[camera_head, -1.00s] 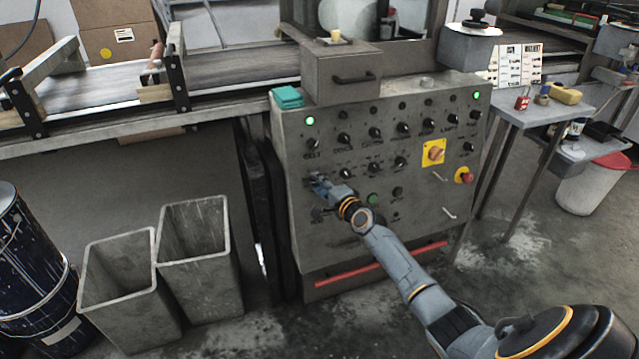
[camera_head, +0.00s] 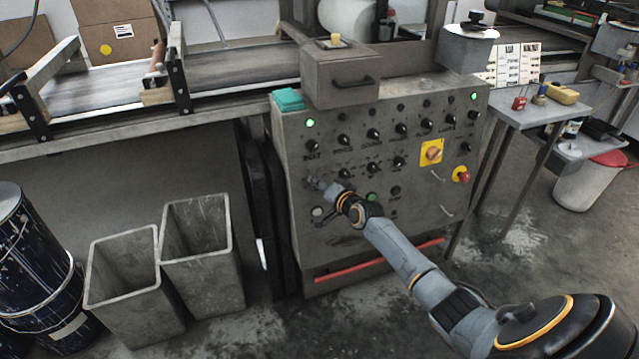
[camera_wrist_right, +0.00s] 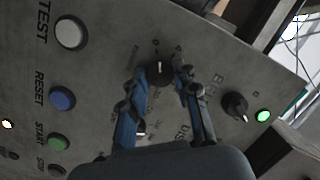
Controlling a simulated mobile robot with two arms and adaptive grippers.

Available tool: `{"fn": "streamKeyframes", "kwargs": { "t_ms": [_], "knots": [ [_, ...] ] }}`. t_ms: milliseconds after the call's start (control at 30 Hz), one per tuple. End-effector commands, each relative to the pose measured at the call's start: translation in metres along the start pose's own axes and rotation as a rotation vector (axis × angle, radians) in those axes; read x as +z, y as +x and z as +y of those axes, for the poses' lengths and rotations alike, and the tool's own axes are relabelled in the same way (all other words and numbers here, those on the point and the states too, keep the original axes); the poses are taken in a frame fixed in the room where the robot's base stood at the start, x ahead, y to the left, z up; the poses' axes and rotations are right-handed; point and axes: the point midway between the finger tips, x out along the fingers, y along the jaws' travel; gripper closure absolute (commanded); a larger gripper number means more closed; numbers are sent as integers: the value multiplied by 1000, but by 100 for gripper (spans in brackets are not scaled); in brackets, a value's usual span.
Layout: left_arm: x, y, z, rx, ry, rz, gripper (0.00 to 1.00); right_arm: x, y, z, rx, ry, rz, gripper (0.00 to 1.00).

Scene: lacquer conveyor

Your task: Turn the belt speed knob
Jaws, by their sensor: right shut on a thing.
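The grey control panel (camera_head: 345,245) carries rows of black knobs. My right gripper (camera_head: 314,182) is at the panel's left side, below the knob labelled BELT (camera_head: 311,146). In the right wrist view its two fingers (camera_wrist_right: 166,75) stand on either side of a black knob (camera_wrist_right: 159,72) with a white pointer mark, and are shut on it. The fingers partly hide this knob's surroundings, and I cannot read its label. The neighbouring BELT knob (camera_wrist_right: 235,105) is free, beside a lit green lamp (camera_wrist_right: 263,116). My left gripper is not in view.
Near the held knob are white TEST (camera_wrist_right: 71,33), blue RESET (camera_wrist_right: 62,98) and green START (camera_wrist_right: 59,143) buttons. Two grey bins (camera_head: 120,290) stand left; the conveyor (camera_head: 90,88) runs behind.

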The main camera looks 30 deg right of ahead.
Motion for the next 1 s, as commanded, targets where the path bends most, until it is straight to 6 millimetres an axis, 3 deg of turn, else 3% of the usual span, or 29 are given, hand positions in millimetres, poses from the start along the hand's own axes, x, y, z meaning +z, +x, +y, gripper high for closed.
{"fn": "streamKeyframes", "kwargs": {
  "t_ms": [400,433,533,1000],
  "knots": [
    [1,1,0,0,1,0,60,3,0,2,5,-6,-7,100],
    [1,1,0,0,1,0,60,3,0,2,5,-6,-7,66],
    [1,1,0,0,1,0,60,3,0,2,4,-6,-5,47],
    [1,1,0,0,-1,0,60,2,-10,0,0,-5,-4,47]
  ]
}}
